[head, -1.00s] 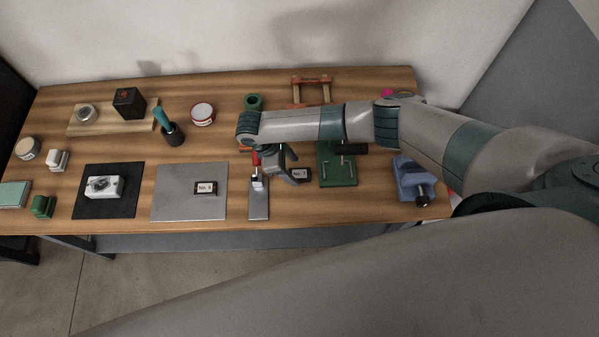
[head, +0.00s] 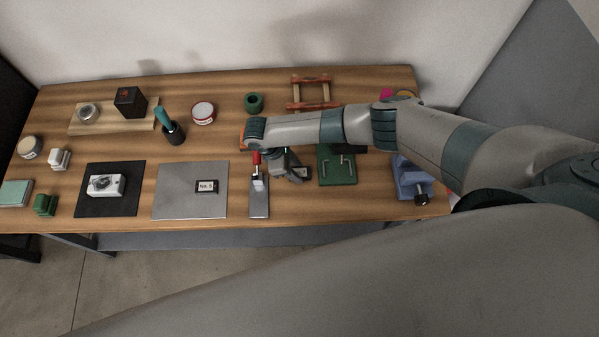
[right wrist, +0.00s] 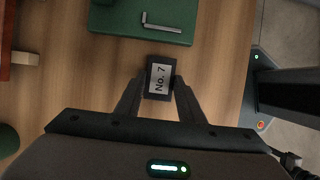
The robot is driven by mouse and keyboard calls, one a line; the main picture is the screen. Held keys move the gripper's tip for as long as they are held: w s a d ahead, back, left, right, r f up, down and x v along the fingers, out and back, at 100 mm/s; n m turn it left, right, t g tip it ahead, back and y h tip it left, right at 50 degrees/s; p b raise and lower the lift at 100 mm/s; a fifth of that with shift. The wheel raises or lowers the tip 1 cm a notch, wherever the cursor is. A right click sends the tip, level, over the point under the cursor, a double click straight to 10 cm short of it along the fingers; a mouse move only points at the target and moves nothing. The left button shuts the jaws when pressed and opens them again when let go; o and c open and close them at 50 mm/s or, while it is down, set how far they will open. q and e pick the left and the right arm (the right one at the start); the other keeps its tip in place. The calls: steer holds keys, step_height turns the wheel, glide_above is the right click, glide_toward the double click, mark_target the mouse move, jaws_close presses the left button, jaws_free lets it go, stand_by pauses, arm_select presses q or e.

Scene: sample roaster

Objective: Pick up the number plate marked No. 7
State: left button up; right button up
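The No. 7 number plate (right wrist: 159,78), a small dark block with a white label, lies on the wooden table. In the head view only part of it (head: 301,172) shows beside my right gripper (head: 287,172). In the right wrist view my right gripper (right wrist: 159,82) is open, with one finger on each side of the plate. I cannot tell whether the fingers touch it. The similar No. 5 or No. 6 plate (head: 206,186), its number hard to read, lies on a grey metal sheet (head: 178,204). My left gripper is not in view.
A red-handled clamp (head: 257,170) on a metal strip (head: 259,209) stands just left of the gripper. A green board (head: 337,178) with hex keys lies to the right, then a blue vise (head: 411,178). A red-and-wood frame (head: 312,79) stands behind.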

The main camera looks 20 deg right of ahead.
steer(key=shift+r, duration=0.1)
step_height(320, 180, up, 10)
steer(key=b, duration=0.2)
stand_by(0.7)
steer(key=shift+a, duration=0.1)
